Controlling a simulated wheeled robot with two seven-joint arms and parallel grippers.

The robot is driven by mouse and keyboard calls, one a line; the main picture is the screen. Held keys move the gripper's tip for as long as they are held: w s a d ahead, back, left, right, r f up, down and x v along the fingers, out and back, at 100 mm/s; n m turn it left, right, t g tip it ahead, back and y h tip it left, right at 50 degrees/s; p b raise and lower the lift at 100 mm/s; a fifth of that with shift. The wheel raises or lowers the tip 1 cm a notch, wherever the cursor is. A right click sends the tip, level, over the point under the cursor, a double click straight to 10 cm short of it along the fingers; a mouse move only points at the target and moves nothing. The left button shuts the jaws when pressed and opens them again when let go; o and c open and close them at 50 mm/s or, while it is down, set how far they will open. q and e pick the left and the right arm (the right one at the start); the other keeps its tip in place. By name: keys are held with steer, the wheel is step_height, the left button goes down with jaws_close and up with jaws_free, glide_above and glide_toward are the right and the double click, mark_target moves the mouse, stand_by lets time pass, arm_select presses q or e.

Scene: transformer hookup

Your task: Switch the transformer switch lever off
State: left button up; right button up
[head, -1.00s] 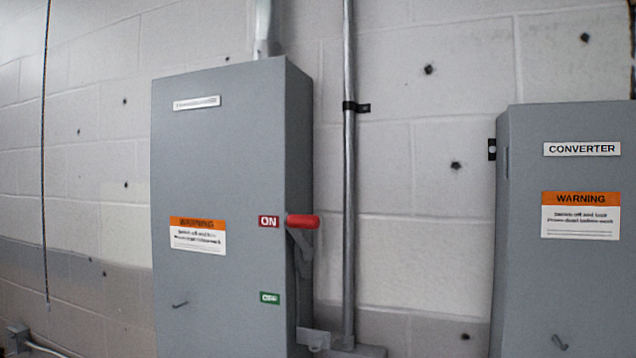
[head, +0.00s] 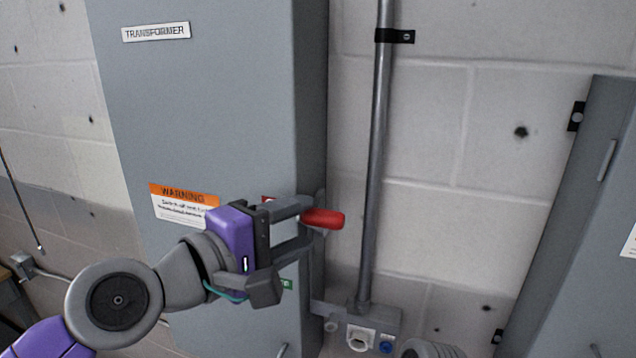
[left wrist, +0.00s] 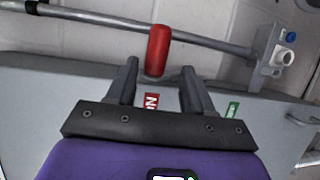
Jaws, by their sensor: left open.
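The grey transformer box (head: 225,100) carries a switch lever with a red handle (head: 323,219) on its right side. The handle sticks out near the ON label, which also shows in the left wrist view (left wrist: 151,102). The green OFF label (head: 287,284) is lower, and it shows right of the ON label in the left wrist view (left wrist: 233,110). My left gripper (head: 292,246) is open in front of the lever. In the left wrist view, the red handle (left wrist: 158,50) lies ahead and between the lines of the two fingers, with no clear contact. My right gripper is not in view.
A vertical metal conduit (head: 375,160) runs just right of the lever. A small outlet box (head: 360,330) with white and blue sockets sits below it. A second grey box (head: 570,220) stands at the right. The wall between conduit and second box is bare.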

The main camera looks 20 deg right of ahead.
mark_target(337, 215)
arm_select(q)
steer(key=shift+s+d+r, duration=0.2)
steer(key=shift+d+r, duration=0.05)
steer(key=shift+d, duration=0.1)
steer(key=shift+s+d+r, duration=0.15)
steer(key=shift+s+d, duration=0.55)
steer(key=shift+d, duration=0.3)
steer(key=w+d, duration=0.3)
steer(key=shift+w+f+p, duration=0.2)
steer(key=shift+f+p, duration=0.15)
steer(key=shift+f, duration=0.05)
steer(key=shift+w+d, duration=0.1)
steer(key=shift+d, duration=0.1)
steer(key=shift+s+d+r, duration=0.1)
steer(key=shift+s, duration=0.2)
steer(key=shift+w, duration=0.25)
steer(key=shift+c, duration=1.3)
jaws_close()
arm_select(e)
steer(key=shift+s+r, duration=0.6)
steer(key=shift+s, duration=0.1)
